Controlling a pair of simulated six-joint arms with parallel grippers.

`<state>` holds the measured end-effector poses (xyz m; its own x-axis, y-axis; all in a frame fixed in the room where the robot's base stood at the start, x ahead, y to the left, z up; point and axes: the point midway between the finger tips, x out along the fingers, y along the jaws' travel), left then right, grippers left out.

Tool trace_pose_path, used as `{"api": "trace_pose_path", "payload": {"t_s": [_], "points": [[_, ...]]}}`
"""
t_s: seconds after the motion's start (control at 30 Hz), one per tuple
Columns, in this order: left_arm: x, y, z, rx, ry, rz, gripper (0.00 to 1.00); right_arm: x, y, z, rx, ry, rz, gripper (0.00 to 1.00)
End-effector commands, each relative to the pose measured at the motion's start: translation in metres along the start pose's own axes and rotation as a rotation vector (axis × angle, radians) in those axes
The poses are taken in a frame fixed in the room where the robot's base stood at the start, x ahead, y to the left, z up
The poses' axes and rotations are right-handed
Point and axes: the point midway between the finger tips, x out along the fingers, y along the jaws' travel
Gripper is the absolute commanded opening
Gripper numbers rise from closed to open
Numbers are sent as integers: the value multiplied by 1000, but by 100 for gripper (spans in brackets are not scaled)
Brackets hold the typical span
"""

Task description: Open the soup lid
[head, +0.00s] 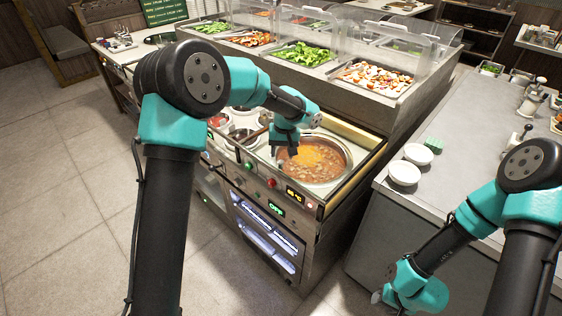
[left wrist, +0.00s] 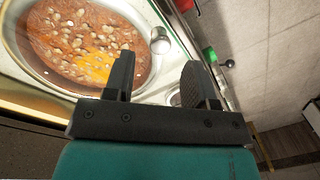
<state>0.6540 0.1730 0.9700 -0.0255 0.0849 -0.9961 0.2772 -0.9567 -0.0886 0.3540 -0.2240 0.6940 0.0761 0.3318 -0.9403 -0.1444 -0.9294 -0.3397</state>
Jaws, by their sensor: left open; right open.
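The soup well (head: 346,150) is a round metal-rimmed opening in the counter, full of reddish-brown soup (head: 318,165) with a yellow patch in it. The soup also shows in the left wrist view (left wrist: 80,35). I see no opaque lid over it; I cannot tell whether a clear lid covers it. A small silver cylinder (left wrist: 160,40) stands at the well's rim. My left gripper (head: 286,153) is open and empty near the well's left edge; its spread fingers show in the left wrist view (left wrist: 158,68). My right gripper (head: 378,297) is low at the front right, away from the well.
Smaller sauce wells (head: 240,132) lie left of the soup. Knobs and a lit display (head: 294,195) line the counter's front. A glass-guarded salad bar (head: 345,78) stands behind. Two white bowls (head: 404,173) and a green sponge (head: 433,144) sit on the right counter (head: 465,160).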

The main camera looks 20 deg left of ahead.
Motion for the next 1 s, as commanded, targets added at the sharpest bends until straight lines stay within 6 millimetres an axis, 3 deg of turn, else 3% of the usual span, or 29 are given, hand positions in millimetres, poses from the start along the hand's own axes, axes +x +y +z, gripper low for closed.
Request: {"api": "trace_pose_path", "payload": {"t_s": [0.1, 0.3, 0.67, 1.0], "points": [[20, 0, 0, 0, -2, -2, 51, 0, 0, 0, 0, 0, 0, 43], [42, 0, 0, 0, -1, 0, 51, 0, 0, 0, 0, 0, 0, 43], [47, 0, 0, 0, 0, 0, 51, 0, 0, 0, 0, 0, 0, 43], [47, 0, 0, 0, 0, 0, 20, 0, 0, 0, 0, 0, 0, 43]]}}
